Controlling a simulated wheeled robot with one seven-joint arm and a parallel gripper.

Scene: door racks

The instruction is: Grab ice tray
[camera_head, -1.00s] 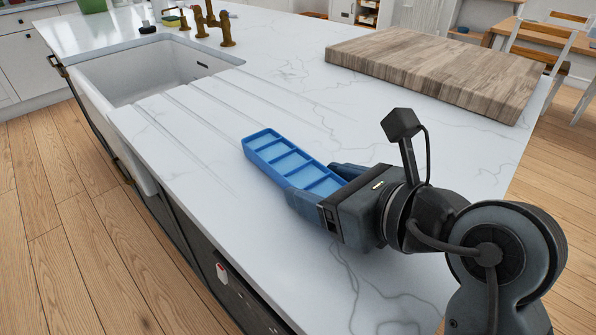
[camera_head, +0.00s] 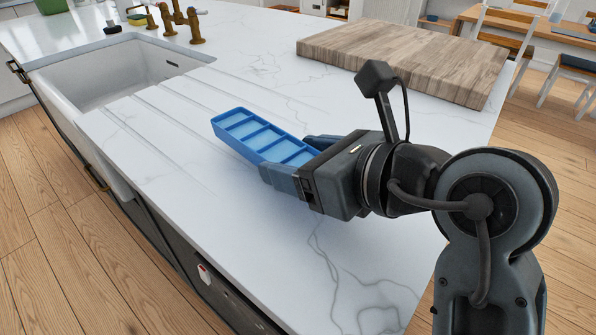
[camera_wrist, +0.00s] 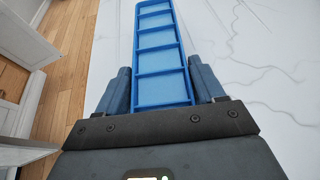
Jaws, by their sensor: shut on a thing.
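The blue ice tray (camera_head: 250,133) is a long tray with a row of compartments, above the white marble counter in the head view. My gripper (camera_head: 288,160) is shut on its near end, one finger on each long side. In the wrist view the tray (camera_wrist: 160,50) runs straight away between the fingers of my gripper (camera_wrist: 162,88). The tray's near end is partly hidden by my gripper in the head view. I cannot tell for sure whether the tray's far end touches the counter.
The marble counter (camera_head: 250,230) is clear around the tray. A white sink (camera_head: 110,85) with a brass tap (camera_head: 183,22) lies at the upper left. A thick wooden board (camera_head: 405,60) lies at the back right. The counter's front edge drops to a wooden floor (camera_head: 60,240).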

